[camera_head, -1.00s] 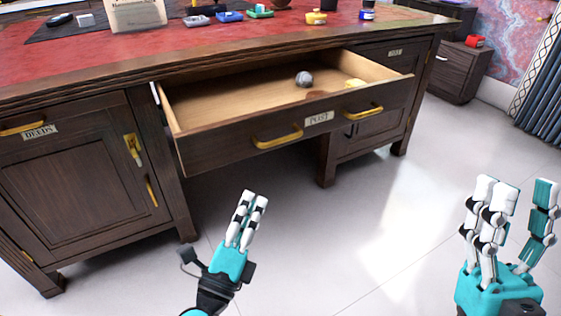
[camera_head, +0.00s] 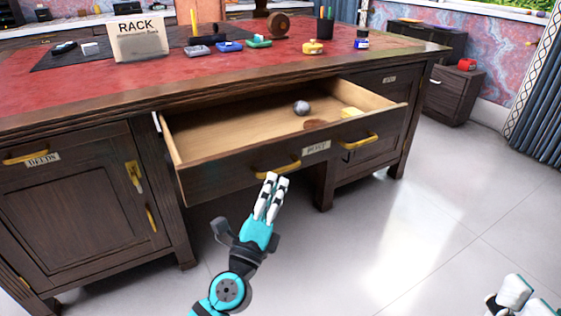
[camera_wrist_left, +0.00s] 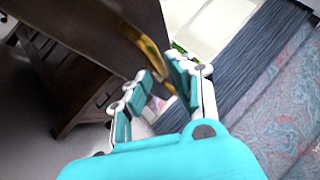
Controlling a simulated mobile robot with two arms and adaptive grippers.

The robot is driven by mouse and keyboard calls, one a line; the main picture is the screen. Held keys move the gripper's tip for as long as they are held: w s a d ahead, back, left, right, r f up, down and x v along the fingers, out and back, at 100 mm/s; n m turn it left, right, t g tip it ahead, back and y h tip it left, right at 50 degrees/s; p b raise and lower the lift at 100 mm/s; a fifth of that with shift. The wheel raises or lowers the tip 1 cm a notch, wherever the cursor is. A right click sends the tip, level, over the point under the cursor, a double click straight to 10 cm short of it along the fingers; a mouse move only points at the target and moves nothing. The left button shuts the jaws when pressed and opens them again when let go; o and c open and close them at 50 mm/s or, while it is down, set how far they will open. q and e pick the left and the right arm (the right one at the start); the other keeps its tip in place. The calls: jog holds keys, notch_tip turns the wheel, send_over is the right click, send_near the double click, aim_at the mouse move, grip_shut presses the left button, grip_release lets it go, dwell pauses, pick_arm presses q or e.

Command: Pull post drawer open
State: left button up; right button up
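The post drawer (camera_head: 225,178) is pulled well out of the dark wooden desk, with its pale interior showing. Its front has a POST label (camera_head: 316,149) and two brass handles, a left one (camera_head: 277,168) and a right one (camera_head: 359,141). My left gripper (camera_head: 275,179) is at the left handle, its fingers pointing up at it. In the left wrist view its fingers (camera_wrist_left: 160,66) are apart, with a brass handle (camera_wrist_left: 148,46) just beyond and between the tips. I cannot tell whether they touch it. My right gripper (camera_head: 517,293) is cut off at the bottom right corner.
A grey ball (camera_head: 301,108), a yellow item (camera_head: 351,112) and a brown round piece lie in the drawer. The DEEDS cabinet door (camera_head: 80,199) is shut at left. A RACK sign (camera_head: 139,38) and several small items stand on the red desktop. The floor in front is clear.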

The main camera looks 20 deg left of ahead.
aim_at(280, 170)
pick_arm(q)
jog(key=x, duration=0.5)
jog(key=shift+p, duration=0.4)
jog(key=shift+s+f, duration=0.1)
grip_shut()
